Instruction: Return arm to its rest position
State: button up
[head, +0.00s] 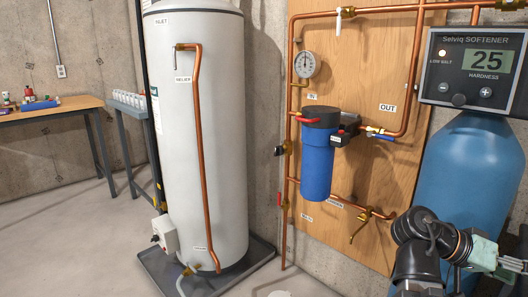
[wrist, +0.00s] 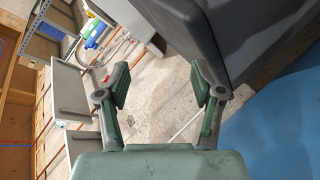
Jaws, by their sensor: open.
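My arm shows at the lower right of the head view, with dark joints in front of the blue softener tank (head: 470,165). The green part of my gripper (head: 497,262) is at the right edge there, and its fingertips cannot be made out. In the wrist view my gripper (wrist: 162,85) has two green fingers spread wide apart. Nothing is between them, and concrete floor shows beyond. A dark grey surface is close by the right finger, and a blue surface is at the lower right.
A white water heater (head: 215,140) stands in a dark drain tray (head: 155,275). A plywood panel (head: 385,65) carries copper pipes, a gauge (head: 307,65) and a blue filter housing (head: 316,165). A wooden-topped table (head: 60,106) is at the left. Floor at the lower left is clear.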

jog(key=w+f+n+t+y+p, duration=0.1)
jog(key=w+f+n+t+p, duration=0.1)
jog(key=w+f+n+p, duration=0.35)
jog(key=w+a+f+n+y+p, duration=0.25)
jog(key=a+f+p, duration=0.3)
jog(key=f, duration=0.55)
jog(key=w+a+f+n+y+p, duration=0.2)
jog(key=a+f+y+p, duration=0.15)
jog(key=a+f, duration=0.45)
jog(key=s+a+f+n+g+y+p, duration=0.1)
jog(key=s+a+f+y+p, duration=0.1)
jog(key=s+a+f+p, duration=0.3)
jog(key=s+a+f+n+y+p, duration=0.1)
jog(key=s+a+f+p, duration=0.25)
jog(key=f, duration=0.35)
jog(key=s+a+f+g+y+p, duration=0.1)
jog(key=s+a+f+y+p, duration=0.1)
jog(key=s, duration=0.6)
jog(key=s+a+f+g+y+p, duration=0.1)
jog(key=s+a+f+p, duration=0.1)
jog(key=s+a+p, duration=0.3)
jog(key=s+a, duration=0.2)
jog(key=s, duration=0.1)
jog(key=shift+s+f+g+y, duration=0.15)
jog(key=shift+f+g+y, duration=0.05)
jog(key=shift+g+y, duration=0.2)
